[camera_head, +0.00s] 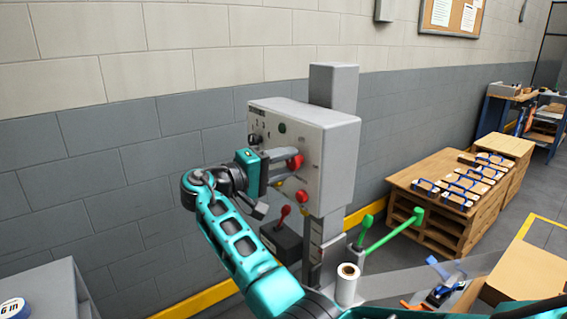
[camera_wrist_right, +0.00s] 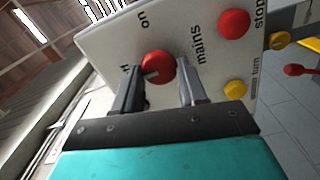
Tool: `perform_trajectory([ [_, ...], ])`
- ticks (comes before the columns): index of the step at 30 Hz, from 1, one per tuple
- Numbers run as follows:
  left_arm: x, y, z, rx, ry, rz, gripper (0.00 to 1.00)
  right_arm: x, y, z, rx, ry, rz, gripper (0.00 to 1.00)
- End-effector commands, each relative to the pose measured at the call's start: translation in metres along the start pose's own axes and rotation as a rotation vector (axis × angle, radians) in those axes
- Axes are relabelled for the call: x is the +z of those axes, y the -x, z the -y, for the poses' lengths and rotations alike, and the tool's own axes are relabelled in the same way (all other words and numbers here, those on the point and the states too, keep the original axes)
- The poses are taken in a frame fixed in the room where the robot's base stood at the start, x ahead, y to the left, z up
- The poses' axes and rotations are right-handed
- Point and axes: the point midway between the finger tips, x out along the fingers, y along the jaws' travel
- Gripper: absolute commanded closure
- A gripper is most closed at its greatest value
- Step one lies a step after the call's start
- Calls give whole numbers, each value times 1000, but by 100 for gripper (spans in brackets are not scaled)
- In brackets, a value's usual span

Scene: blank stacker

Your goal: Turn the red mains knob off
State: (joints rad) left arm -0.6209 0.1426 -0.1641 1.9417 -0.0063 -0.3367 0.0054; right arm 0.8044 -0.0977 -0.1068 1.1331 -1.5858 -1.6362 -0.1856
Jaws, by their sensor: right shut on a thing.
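The red mains knob (camera_wrist_right: 158,66) is on the pale face of a control box (camera_head: 335,150), beside the word "mains". A small grey mark shows on its face, toward the lower left in the wrist view. My right gripper (camera_wrist_right: 163,84) has its two fingers on either side of the knob and is shut on it. In the head view the right gripper (camera_head: 284,164) reaches the panel from the left, with the red knob (camera_head: 296,161) at its fingertips. My left gripper is not in view.
A red stop button (camera_wrist_right: 234,24) and a yellow button (camera_wrist_right: 235,90) are close to the knob. Below the box are a red-tipped lever (camera_head: 286,210), green-handled levers (camera_head: 417,214) and a white roll (camera_head: 347,282). A wooden bench (camera_head: 440,220) stands to the right.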

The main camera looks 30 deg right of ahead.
Motion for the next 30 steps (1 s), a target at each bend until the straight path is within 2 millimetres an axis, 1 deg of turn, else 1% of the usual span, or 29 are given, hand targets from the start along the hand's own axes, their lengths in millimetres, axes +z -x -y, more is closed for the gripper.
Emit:
perform_trajectory([
  [11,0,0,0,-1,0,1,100,0,0,1,0,9,-1,89],
  [12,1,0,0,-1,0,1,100,0,0,1,0,9,-1,56],
  [18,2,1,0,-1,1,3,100,0,0,0,0,8,-1,37],
  [20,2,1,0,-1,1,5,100,0,0,0,0,7,-1,33],
  [26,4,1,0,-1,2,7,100,0,0,0,0,6,-1,33],
  [30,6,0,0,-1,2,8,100,0,9,1,-1,6,-3,33],
])
